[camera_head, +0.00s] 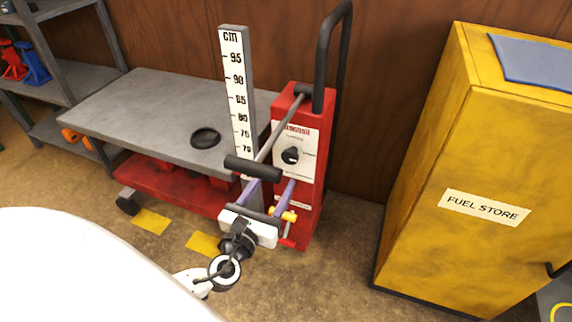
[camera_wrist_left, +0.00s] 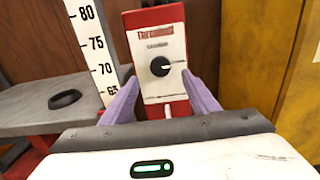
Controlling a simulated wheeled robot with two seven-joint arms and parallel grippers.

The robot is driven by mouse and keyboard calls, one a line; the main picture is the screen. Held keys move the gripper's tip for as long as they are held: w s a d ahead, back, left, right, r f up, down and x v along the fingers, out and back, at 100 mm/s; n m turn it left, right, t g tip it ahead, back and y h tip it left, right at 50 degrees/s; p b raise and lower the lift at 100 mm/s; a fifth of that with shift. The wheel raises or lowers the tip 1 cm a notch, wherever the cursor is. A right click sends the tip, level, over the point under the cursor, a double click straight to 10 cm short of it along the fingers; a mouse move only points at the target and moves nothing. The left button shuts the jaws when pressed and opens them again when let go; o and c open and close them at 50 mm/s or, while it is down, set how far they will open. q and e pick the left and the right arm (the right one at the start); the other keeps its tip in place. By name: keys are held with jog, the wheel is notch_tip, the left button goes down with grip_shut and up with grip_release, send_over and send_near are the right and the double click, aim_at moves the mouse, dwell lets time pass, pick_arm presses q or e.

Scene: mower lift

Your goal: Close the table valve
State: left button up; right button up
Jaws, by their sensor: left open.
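The table valve is a round black knob (camera_head: 290,155) on the white panel of the red pump unit (camera_head: 312,185). In the left wrist view the knob (camera_wrist_left: 160,66) shows a light mark pointing right. My left gripper (camera_head: 270,184) is open and empty, in front of and below the knob in the head view. Its two purple fingers (camera_wrist_left: 161,88) point towards the panel in the wrist view, one on each side of it, with the knob beyond and between them. The fingers appear apart from the knob. My right gripper is not in view.
A black-ended lever (camera_head: 253,168) on a grey rod crosses in front of the unit, close to my gripper. A centimetre scale (camera_head: 239,90) stands beside the grey lift table (camera_head: 150,108). A yellow fuel store cabinet (camera_head: 470,170) stands right, with floor between.

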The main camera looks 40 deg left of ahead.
aim_at(289, 158)
pick_arm(q)
jog(key=x, duration=0.8)
jog(key=shift+w+a, duration=0.1)
jog(key=shift+w, duration=0.3)
jog(key=c, duration=1)
jog(key=shift+b, duration=0.3)
